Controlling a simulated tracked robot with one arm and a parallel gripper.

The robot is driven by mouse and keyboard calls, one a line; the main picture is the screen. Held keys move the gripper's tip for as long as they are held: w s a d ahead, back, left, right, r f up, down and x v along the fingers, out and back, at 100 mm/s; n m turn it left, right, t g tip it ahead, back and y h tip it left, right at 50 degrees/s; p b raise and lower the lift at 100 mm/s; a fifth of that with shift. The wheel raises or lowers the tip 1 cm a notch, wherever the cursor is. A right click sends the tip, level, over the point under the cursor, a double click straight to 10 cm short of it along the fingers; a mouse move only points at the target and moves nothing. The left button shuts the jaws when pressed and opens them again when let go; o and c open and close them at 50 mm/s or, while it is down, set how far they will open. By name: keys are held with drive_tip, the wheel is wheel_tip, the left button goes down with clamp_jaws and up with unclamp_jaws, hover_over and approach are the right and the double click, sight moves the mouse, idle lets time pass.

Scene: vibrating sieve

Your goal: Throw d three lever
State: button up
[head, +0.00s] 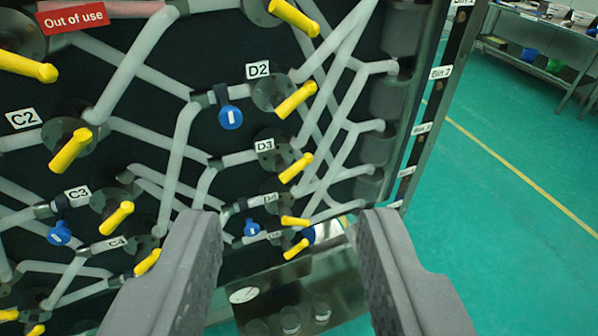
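The D3 lever (296,168) is a yellow handle on a grey round hub, tilted up to the right. Its white D3 label (265,145) is just above and left of it on the dark panel. My gripper (288,222) is open and empty, its two dark grey fingers wide apart at the bottom of the view. In the picture the D3 lever is above the gap between the fingertips, and nothing is held. How far the fingers are from the panel I cannot tell.
The D2 lever (297,99) is above D3, and the D4 lever (295,221) is below it. Grey pipes and blue tags (231,117) surround them. C levers (70,150) stand left. A red "Out of use" sign (73,19) is top left. Green floor (500,230) is open at right.

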sight(298, 172)
drive_tip(key=w+d+r+n+t+h, duration=0.35)
drive_tip(key=w+d+h, duration=0.2)
drive_tip(key=w, duration=0.25)
drive_tip(key=w+f+n+t+y, duration=0.2)
drive_tip(key=w+n, duration=0.6)
drive_tip(key=n, duration=0.3)
drive_tip(key=w+f+n+g+y, duration=0.25)
drive_tip(key=f+n, duration=0.25)
drive_tip(key=f, duration=0.5)
drive_tip(key=w+f+n+g+y+b, duration=0.15)
drive_tip(key=w+f+n+y, duration=0.3)
drive_tip(key=f, duration=0.55)
drive_tip(key=w+f+n+g+y, duration=0.25)
drive_tip(key=f+n, duration=0.25)
drive_tip(key=f, duration=0.5)
drive_tip(key=x, duration=0.8)
drive_tip(key=shift+w+a, duration=0.2)
drive_tip(key=shift+w, duration=0.05)
drive_tip(key=shift+p+x, duration=0.55)
drive_tip(key=shift+x, duration=1.95)
drive_tip(key=shift+d+f, duration=0.1)
drive_tip(key=shift+d, duration=0.05)
